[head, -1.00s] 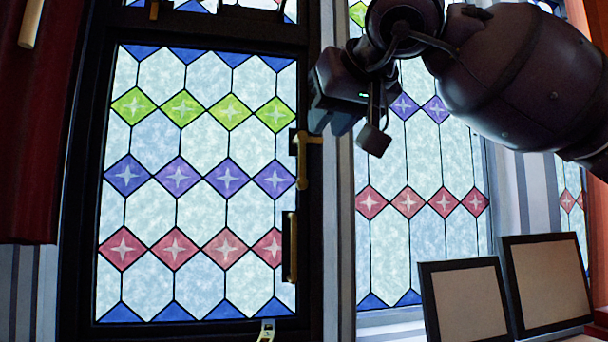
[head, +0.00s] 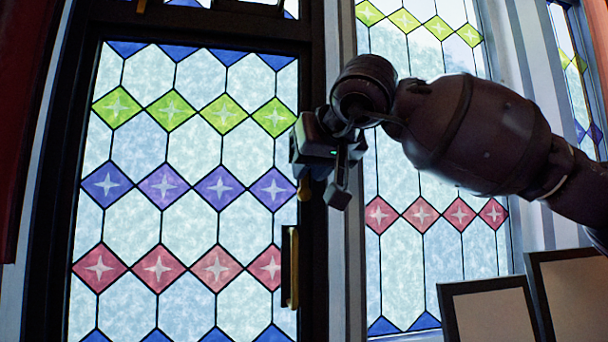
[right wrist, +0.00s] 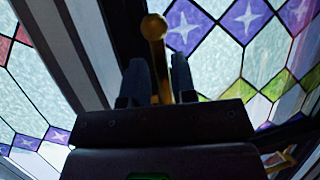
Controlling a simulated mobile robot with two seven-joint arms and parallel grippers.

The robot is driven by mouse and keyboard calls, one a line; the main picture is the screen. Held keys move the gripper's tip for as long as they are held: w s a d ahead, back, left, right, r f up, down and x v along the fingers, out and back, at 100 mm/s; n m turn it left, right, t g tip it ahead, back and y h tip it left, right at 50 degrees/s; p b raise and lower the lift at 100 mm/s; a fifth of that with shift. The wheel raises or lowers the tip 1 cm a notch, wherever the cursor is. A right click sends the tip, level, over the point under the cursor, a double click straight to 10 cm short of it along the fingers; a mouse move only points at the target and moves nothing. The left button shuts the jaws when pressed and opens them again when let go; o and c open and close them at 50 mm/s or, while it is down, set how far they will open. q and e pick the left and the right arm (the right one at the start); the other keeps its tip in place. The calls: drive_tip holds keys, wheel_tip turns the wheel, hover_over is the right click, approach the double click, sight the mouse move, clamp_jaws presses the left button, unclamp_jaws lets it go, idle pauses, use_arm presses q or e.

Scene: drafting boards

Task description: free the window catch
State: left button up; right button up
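The window catch is a brass handle (head: 304,188) on the dark right-hand frame of the stained-glass window (head: 190,190). In the head view my right gripper (head: 322,170) covers most of it, and only its lower end shows. In the right wrist view the catch's round knob (right wrist: 154,27) and stem stand between the two fingers of my right gripper (right wrist: 160,78). The fingers are apart, one on each side of the stem; a firm grip does not show. My left gripper is not in view.
A brass bar on a dark plate (head: 290,267) sits lower on the same frame. A second stained-glass window (head: 425,170) is to the right, behind my right arm. Dark-framed panels (head: 490,312) stand at the lower right. Another brass piece (right wrist: 278,160) shows in the right wrist view.

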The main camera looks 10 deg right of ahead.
drive_tip(key=shift+x, duration=1.3)
clamp_jaws()
